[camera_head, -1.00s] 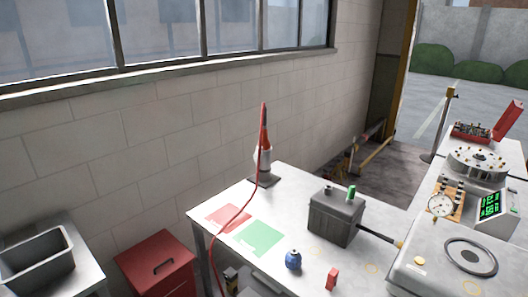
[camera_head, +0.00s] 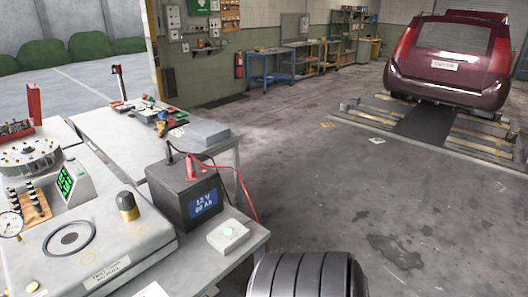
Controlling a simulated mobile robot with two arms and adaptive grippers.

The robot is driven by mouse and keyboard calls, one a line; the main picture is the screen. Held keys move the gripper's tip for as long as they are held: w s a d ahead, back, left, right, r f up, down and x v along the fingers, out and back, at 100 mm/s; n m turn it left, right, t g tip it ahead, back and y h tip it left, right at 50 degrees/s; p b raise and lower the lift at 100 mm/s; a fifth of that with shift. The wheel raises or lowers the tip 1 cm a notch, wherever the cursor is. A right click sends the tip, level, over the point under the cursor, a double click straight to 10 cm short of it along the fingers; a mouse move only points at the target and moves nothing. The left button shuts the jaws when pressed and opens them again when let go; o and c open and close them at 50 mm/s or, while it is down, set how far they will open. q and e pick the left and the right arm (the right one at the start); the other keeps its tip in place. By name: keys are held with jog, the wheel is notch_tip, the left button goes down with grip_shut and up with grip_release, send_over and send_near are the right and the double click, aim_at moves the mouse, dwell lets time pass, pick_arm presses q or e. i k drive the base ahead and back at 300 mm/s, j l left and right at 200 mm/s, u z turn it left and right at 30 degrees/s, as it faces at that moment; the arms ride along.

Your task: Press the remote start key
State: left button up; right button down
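A small white box with a round pale green button (camera_head: 228,232) sits near the right edge of the bench (camera_head: 245,262), in front of the battery. It is the only push-button I make out clearly; I cannot read a label on it. A dark battery box marked 12 V 60 Ah (camera_head: 185,193) stands just behind it, with a red and a black lead clamped on top. The red lead hangs over the bench edge close to the white box. Neither of my grippers is in view.
A black ribbed tyre-like object (camera_head: 305,276) is at bottom centre.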

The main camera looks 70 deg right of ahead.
aim_at(227, 231)
jog(key=z, duration=2)
